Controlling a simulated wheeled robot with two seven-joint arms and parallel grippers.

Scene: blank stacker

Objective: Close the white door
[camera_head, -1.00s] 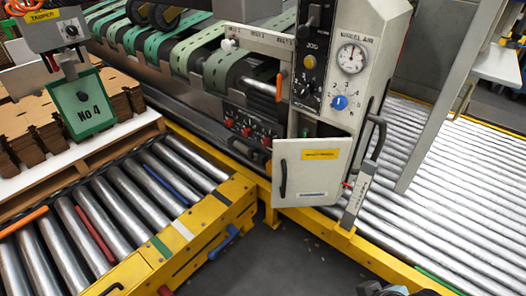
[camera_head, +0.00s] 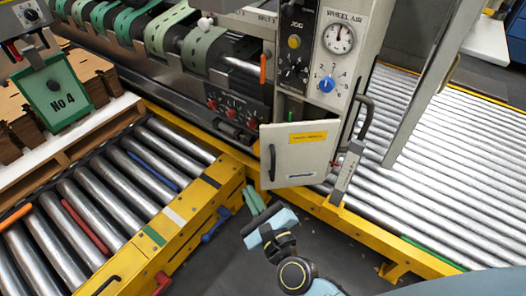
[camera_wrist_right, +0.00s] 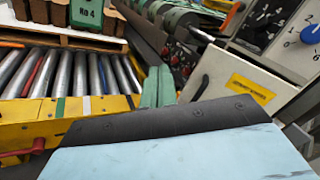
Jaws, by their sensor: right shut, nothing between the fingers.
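The white door (camera_head: 300,156) is a small panel with a yellow label and a black handle on its left side. It stands open, swung out from the machine's control cabinet (camera_head: 345,75). It also shows at the right of the right wrist view (camera_wrist_right: 238,88). My right gripper (camera_head: 256,201) is below and left of the door, with its green fingers shut and empty. The fingers also show in the right wrist view (camera_wrist_right: 157,87), left of the door and apart from it. My left gripper is not in view.
A yellow-framed roller conveyor (camera_head: 110,190) lies at the left, and a wider roller bed (camera_head: 440,150) at the right. A grey lever (camera_head: 350,165) stands just right of the door. Dark floor (camera_head: 350,260) is free in front.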

